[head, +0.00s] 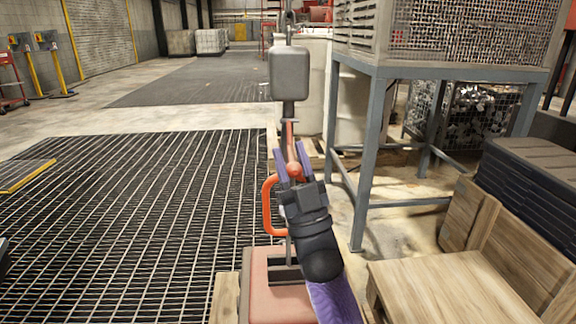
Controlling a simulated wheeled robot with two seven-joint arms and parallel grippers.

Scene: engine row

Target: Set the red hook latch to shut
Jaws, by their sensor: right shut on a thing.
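The red hook latch (294,170) shows as a red ball knob with a thin reddish arm rising above it, in the middle of the head view. My right gripper (291,158) reaches up from the bottom, its purple fingers on both sides of the latch and shut on it. The fingers and the dark wrist hide much of the latch, so I cannot tell whether it is hooked. An orange loop handle (267,206) stands just left of the wrist. My left gripper is not in view.
A grey box (289,73) on a thin post stands above the latch. A reddish base (262,290) lies below my right arm. A grey-framed stand (374,130) is close on the right, with wooden crates (430,285) in front. Open grating floor (120,230) lies left.

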